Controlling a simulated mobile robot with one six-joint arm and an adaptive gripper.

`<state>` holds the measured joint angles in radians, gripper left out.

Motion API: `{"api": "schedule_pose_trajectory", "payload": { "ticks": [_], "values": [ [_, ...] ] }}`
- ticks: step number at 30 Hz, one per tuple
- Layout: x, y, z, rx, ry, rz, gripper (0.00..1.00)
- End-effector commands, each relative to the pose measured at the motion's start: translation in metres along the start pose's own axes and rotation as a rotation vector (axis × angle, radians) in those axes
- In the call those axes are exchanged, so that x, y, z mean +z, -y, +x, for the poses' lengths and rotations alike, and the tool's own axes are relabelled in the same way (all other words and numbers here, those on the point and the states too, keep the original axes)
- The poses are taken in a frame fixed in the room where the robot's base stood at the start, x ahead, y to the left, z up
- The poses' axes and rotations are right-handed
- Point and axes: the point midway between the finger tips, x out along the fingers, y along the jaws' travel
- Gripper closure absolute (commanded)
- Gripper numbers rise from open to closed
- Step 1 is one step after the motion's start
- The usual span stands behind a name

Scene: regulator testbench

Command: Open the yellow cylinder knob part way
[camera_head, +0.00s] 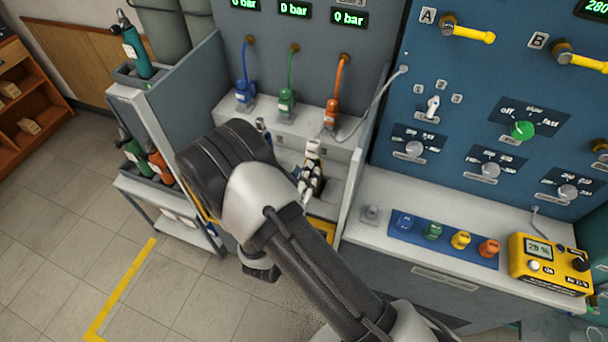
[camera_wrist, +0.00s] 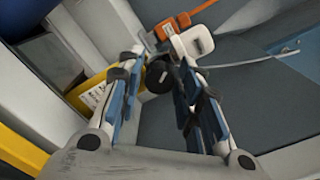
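In the wrist view, a round black knob (camera_wrist: 158,77) sits between the two fingers of my gripper (camera_wrist: 157,62). The fingers stand apart, one on each side of the knob and very close to it; I cannot tell whether they press on it. A yellow body with a white label (camera_wrist: 92,98) shows behind the left finger, probably the yellow cylinder. In the head view, my gripper (camera_head: 312,165) points into the bench recess, at a dark yellowish cylinder (camera_head: 317,186). My arm and fingers hide most of the cylinder and its knob there.
Blue (camera_head: 244,96), green (camera_head: 287,100) and orange (camera_head: 331,112) hose connectors stand on the ledge behind my gripper. A grey hose (camera_head: 379,100) hangs to the right. Partition walls flank the recess. A blue control panel (camera_head: 470,110) and a yellow meter (camera_head: 545,262) are at the right.

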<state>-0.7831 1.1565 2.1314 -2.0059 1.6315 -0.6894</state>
Motion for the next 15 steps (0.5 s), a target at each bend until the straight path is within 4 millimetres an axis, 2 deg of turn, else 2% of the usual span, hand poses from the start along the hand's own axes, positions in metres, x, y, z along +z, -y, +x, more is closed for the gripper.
{"api": "schedule_pose_trajectory", "payload": {
  "ticks": [5, 15],
  "values": [
    [0.0003, 0.0001, 0.0000, 0.000, 0.001, 0.001, 0.53],
    [0.0008, -0.0001, -0.0024, 0.000, 0.002, 0.001, 0.53]
  ]
}}
